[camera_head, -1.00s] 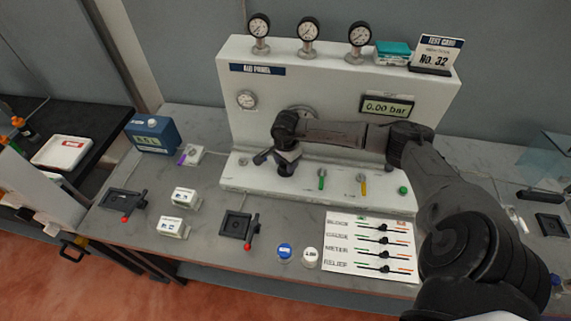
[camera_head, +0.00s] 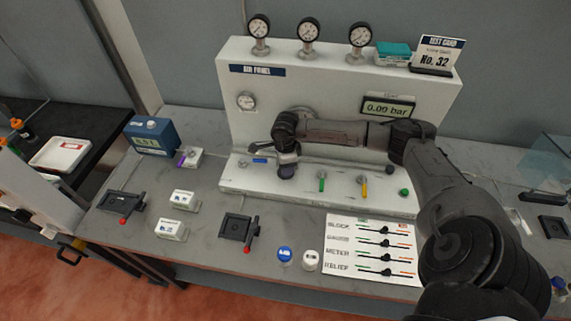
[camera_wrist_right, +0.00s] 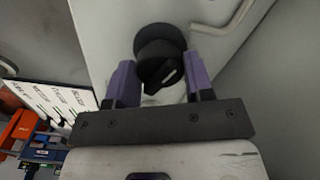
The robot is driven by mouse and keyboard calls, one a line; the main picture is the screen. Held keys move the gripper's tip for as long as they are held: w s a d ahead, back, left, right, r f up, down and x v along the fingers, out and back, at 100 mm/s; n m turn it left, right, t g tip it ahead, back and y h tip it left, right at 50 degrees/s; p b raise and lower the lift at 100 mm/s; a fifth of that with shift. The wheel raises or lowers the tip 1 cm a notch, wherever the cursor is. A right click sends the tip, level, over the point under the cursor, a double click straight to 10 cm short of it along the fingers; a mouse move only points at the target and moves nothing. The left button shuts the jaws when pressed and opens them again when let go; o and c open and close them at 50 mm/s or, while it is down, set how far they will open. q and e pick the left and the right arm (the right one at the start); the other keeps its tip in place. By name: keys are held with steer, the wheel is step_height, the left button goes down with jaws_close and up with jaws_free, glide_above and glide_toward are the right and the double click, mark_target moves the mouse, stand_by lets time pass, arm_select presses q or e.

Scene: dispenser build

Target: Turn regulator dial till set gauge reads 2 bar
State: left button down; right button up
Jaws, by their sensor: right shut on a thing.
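My right gripper (camera_head: 286,172) is at the ledge of the white air panel (camera_head: 335,82), and its arm comes in from the right. In the right wrist view its purple fingers (camera_wrist_right: 160,78) are closed around the black regulator dial (camera_wrist_right: 158,66), which has a pale pointer mark. The gripper hides the dial in the head view. A small round gauge (camera_head: 246,101) is on the panel's left face. A larger gauge (camera_head: 302,111) is mostly hidden behind my arm. I cannot read either needle. My left gripper is out of view.
A digital display (camera_head: 388,107) reads close to zero bar. Several gauges, including one at the left (camera_head: 259,27), stand on top of the panel. Green (camera_head: 321,181) and yellow (camera_head: 363,186) levers stand right of the gripper. A lever card (camera_head: 370,270) lies in front.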

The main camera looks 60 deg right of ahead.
stand_by(0.4)
steer(key=o, duration=0.9)
steer(key=shift+r, duration=0.1)
steer(key=shift+r, duration=0.3)
step_height(320, 180, up, 13)
stand_by(0.3)
